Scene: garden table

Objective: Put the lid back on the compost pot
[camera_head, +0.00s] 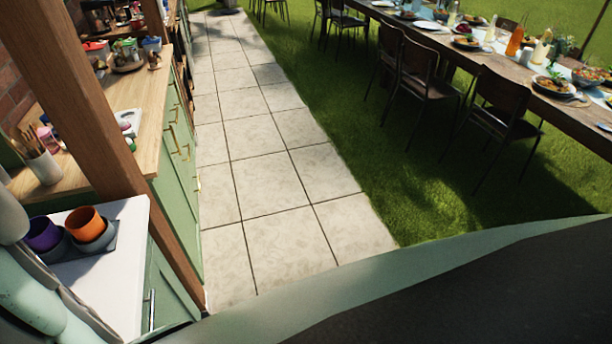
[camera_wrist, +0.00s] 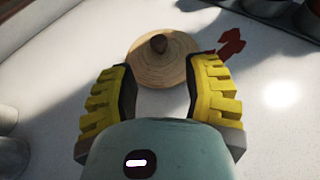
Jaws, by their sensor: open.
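I cannot tell how high the fingers are above the counter. In the head view an orange pot (camera_head: 84,221) and a purple pot (camera_head: 43,234) stand on a white-topped cabinet at the lower left. I cannot tell which vessel is the compost pot. My gripper and the lid do not show in the head view.
A small red object (camera_wrist: 231,42) lies just right of the lid. Dark grey rounded vessels (camera_wrist: 312,18) are cut off at the upper right. The white cabinet top (camera_head: 122,263) is bare near its front edge. A wooden post (camera_head: 95,125) rises beside it.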

